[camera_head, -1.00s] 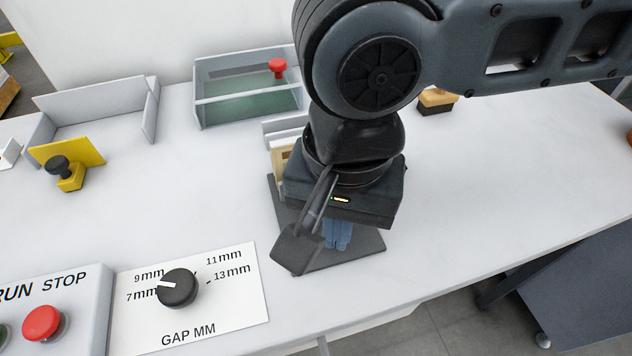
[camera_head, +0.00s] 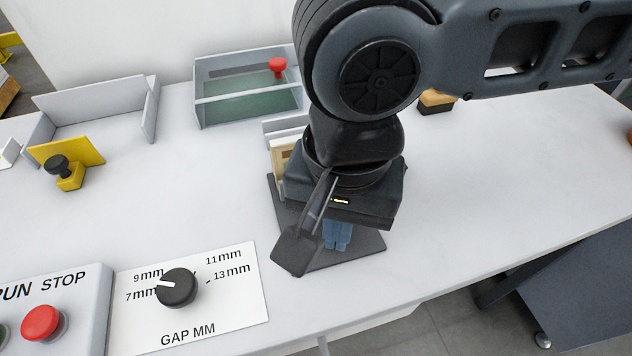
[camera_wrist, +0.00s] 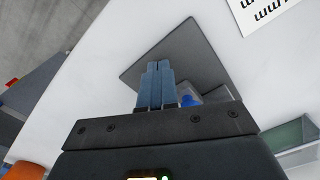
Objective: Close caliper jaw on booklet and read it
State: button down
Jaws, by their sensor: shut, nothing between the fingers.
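My gripper (camera_head: 337,246) points down over a dark grey plate (camera_head: 360,250) on the table. Its two blue fingers are together and empty; they show side by side in the wrist view (camera_wrist: 156,65). Behind my gripper in the head view are a cream-and-tan piece (camera_head: 279,158) and a light grey upright part (camera_head: 285,127), both mostly hidden. I cannot tell which is the booklet or the caliper jaw. In the wrist view, a small blue part (camera_wrist: 189,101) and a pale clear-looking piece (camera_wrist: 215,95) show beside the fingers, partly covered by my gripper body. No caliper reading is visible.
A GAP MM dial (camera_head: 176,288) stands front left, beside a panel with a red STOP button (camera_head: 42,323).

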jog(key=shift+f+b, duration=0.3)
jog(key=shift+f, duration=0.35)
jog(key=shift+r+p, duration=0.4)
jog(key=shift+p, duration=0.25)
jog(key=shift+w+a+p, duration=0.2)
jog(key=shift+w+a, duration=0.05)
jog(key=shift+w, duration=0.6)
jog(key=shift+w+a+p, duration=0.15)
jog(key=shift+w+a, duration=0.05)
jog(key=shift+w, duration=0.6)
jog(key=shift+w+a+p, duration=0.2)
jog(key=shift+w+a, duration=0.05)
jog(key=shift+w, duration=0.6)
dwell(1.8)
jog(key=shift+s, duration=0.1)
jog(key=shift+s+d+p, duration=0.2)
jog(key=shift+s+p, duration=0.05)
jog(key=shift+s, duration=0.45)
jog(key=shift+s+d+p, duration=0.2)
jog(key=shift+s+p, duration=0.05)
jog(key=shift+s, duration=0.45)
jog(key=shift+r+p, duration=3.05)
jog(key=shift+p, duration=0.3)
